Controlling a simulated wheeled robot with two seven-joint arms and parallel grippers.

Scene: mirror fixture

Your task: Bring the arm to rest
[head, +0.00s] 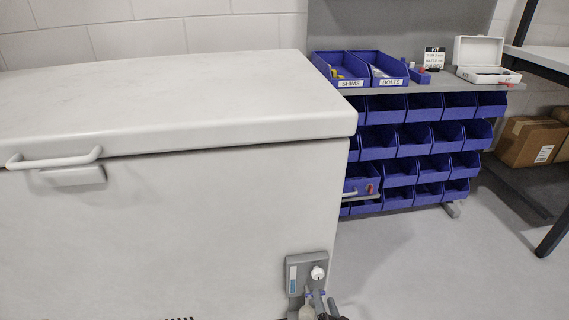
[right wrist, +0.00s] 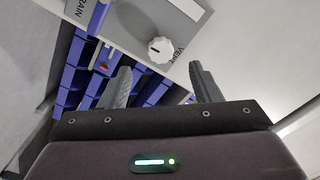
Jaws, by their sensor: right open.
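My right gripper (head: 326,300) is at the bottom edge of the head view, just below a grey panel (head: 293,288) on the front of a white chest freezer (head: 180,225). In the right wrist view my right gripper (right wrist: 160,82) is open, its two dark fingers apart with nothing between them. A white round knob (head: 318,273) sits on the panel. The knob also shows in the right wrist view (right wrist: 160,50), beyond the fingertips and apart from them, by the label VENT. Most of my right arm is hidden below the frame. My left gripper is not in view.
A rack of blue bins (head: 415,140) stands right of the freezer, with open SHIMS (head: 348,84) and BOLTS (head: 391,82) bins and a white KIT box (head: 480,55) on top. A cardboard box (head: 528,142) is at far right. The floor (head: 450,270) at lower right is clear.

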